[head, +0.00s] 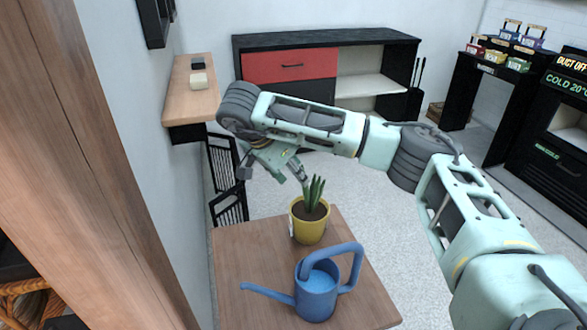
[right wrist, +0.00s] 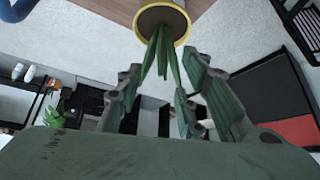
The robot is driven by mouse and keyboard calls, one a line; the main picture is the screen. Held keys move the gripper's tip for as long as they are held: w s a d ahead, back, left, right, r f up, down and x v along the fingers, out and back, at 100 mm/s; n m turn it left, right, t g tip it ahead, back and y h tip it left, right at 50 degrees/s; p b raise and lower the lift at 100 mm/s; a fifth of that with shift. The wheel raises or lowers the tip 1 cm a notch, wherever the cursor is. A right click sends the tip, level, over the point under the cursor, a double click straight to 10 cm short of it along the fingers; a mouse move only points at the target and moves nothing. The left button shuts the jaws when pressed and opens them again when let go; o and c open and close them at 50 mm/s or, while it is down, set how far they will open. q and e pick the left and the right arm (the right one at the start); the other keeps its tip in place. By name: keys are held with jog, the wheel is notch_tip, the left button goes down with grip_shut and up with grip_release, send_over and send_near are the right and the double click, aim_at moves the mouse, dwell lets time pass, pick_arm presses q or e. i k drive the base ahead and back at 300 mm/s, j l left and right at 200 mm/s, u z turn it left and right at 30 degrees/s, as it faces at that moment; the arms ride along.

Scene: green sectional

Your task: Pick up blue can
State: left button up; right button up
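The blue can is a watering can (head: 316,295) with a long spout to the left and a loop handle to the right. It stands upright on the small wooden table (head: 240,262). A bit of blue, likely the can, shows at the top left corner of the right wrist view (right wrist: 18,14). My right gripper (head: 274,172) is open and empty, above and behind the can, near the potted plant. In the right wrist view its two fingers (right wrist: 166,82) are spread, with the plant's leaves in line with the gap. I cannot tell whether they touch. My left gripper is not in view.
A yellow pot with a green plant (head: 310,222) stands behind the can, close to it. A wall and a wooden shelf (head: 190,100) are on the left. A black cabinet with a red drawer (head: 290,66) is at the back. Open floor lies right of the table.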

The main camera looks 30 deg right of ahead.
aim_at(317, 276)
jog(key=k, duration=1)
